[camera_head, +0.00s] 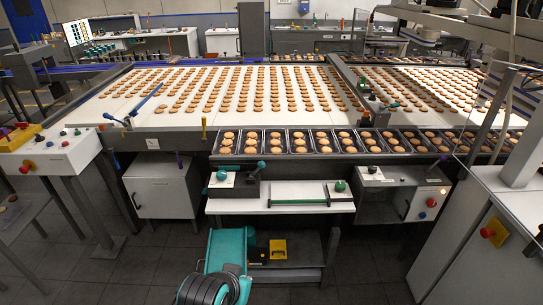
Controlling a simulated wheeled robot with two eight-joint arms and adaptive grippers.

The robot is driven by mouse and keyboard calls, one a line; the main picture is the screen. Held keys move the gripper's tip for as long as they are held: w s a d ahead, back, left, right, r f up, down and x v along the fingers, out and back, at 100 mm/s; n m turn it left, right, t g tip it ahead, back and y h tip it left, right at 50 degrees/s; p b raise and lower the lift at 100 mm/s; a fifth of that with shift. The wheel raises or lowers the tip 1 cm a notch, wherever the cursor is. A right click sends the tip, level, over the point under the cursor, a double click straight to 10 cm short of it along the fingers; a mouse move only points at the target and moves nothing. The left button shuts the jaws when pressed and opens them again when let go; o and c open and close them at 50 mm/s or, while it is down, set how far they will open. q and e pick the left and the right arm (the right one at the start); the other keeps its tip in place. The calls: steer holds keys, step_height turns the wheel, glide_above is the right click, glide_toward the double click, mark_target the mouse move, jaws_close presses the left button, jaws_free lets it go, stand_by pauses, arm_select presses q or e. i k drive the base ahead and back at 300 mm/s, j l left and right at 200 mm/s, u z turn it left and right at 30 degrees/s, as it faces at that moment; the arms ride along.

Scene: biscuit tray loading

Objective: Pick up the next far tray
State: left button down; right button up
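A row of dark trays (262,143) runs along the front edge of the wide biscuit conveyor, from the middle of the view to the right. Each clearly visible tray holds a short column of round golden biscuits (299,141). The trays stand side by side, close together. The trays at the right end are small and partly hidden behind a clear guard and machine parts. Neither of my grippers can be seen in the head view. No tray is seen held or lifted.
The white conveyor (130,107) carries many rows of biscuits. Below the trays stands a white-topped bench (285,190) with a green-handled bar (298,202) and a teal-and-black device (222,178). A control box (50,152) stands left, a grey cabinet (478,255) right. Dark floor is open front left.

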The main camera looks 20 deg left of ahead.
mark_target(251, 141)
steer(key=k+j, duration=0.1)
steer(key=j, duration=1)
steer(key=k+j, duration=0.1)
steer(key=j, duration=0.95)
steer(key=i+l, duration=0.2)
steer(key=l, duration=0.15)
steer(key=i+l+u, duration=0.1)
steer(key=l, duration=0.3)
steer(key=i+l, duration=0.25)
steer(key=i+l+u, duration=0.1)
steer(key=l, duration=0.4)
steer(key=i+l, duration=0.2)
steer(key=l, duration=0.2)
steer(key=i+l+u, duration=0.1)
steer(key=l, duration=0.3)
steer(key=i, duration=0.05)
